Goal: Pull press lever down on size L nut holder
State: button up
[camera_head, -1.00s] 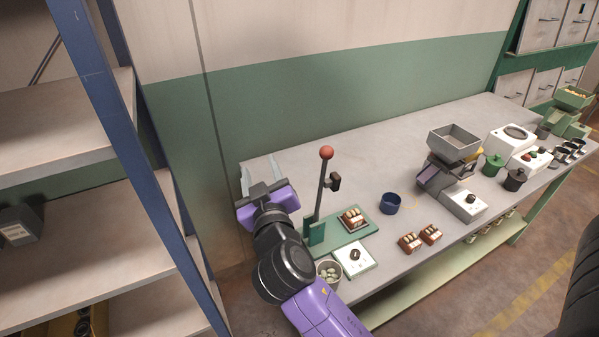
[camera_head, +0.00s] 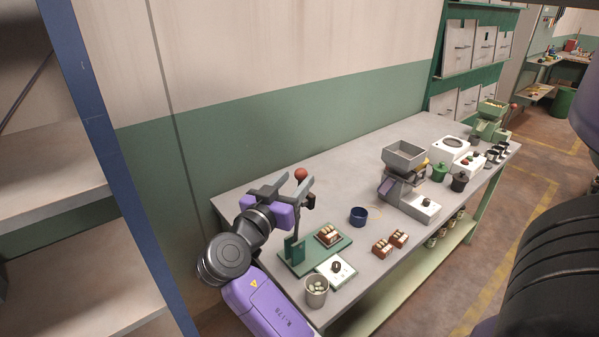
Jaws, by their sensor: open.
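The press lever is a dark upright rod with a red ball knob (camera_head: 301,174). It rises from a green base plate (camera_head: 300,262) at the left end of the bench. A brown nut holder (camera_head: 328,236) with pale pieces sits on that plate. My gripper (camera_head: 293,186) is open, its fingers at the height of the upper lever just under the knob. The fingers hide part of the rod, and I cannot tell whether they touch it. A white plate (camera_head: 336,269) with a dark ring-shaped piece lies in front of the base.
A cup of pale pieces (camera_head: 316,291) stands near the front edge. A blue cup (camera_head: 358,215), two brown holders (camera_head: 390,244) and a grey hopper machine (camera_head: 404,155) stand to the right. A blue-posted shelf (camera_head: 88,120) is at the left. The wall is close behind.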

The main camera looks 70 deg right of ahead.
aim_at(298, 177)
jog(key=shift+s+d+p, duration=0.2)
jog(key=shift+d+p, duration=0.1)
jog(key=shift+d, duration=1.45)
grip_shut()
